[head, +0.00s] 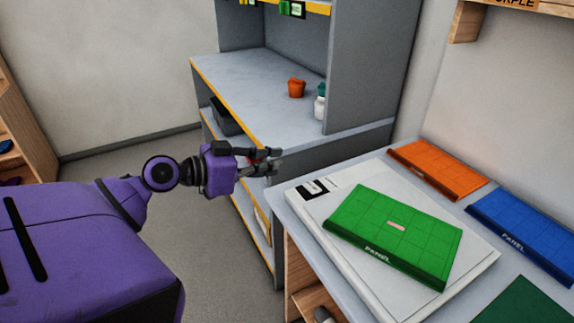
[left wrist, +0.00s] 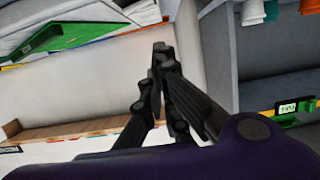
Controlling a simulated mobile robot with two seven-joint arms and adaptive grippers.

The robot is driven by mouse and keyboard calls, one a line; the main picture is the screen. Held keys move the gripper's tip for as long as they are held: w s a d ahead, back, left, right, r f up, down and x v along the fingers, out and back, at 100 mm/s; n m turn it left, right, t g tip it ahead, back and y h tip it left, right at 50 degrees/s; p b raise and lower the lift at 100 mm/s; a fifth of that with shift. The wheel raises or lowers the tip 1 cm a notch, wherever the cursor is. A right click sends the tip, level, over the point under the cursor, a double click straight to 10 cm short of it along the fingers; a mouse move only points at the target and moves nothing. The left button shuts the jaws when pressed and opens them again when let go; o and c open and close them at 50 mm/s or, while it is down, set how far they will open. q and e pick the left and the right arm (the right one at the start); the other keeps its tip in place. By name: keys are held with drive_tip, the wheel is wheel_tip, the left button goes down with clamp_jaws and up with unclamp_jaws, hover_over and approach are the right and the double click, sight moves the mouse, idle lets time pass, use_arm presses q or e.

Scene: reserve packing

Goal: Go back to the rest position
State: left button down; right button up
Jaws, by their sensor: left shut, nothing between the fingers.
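My left gripper (head: 268,162) is on a purple arm that reaches in from the left in the head view. It hangs in the air in front of the grey shelf unit, left of the table with the panels. In the left wrist view its dark fingers (left wrist: 160,55) come together at the tips with nothing between them. My right gripper is not in either view.
The grey shelf unit (head: 250,88) holds an orange pot (head: 296,87) and a white bottle (head: 319,108). On the table lie a green panel (head: 385,240) on a white board, an orange panel (head: 437,168) and a blue panel (head: 525,235). Floor at left is clear.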

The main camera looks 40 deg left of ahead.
use_arm(q)
drive_tip(key=shift+s+a+r, duration=0.1)
drive_tip(key=shift+s+a, duration=0.05)
drive_tip(key=shift+s, duration=0.1)
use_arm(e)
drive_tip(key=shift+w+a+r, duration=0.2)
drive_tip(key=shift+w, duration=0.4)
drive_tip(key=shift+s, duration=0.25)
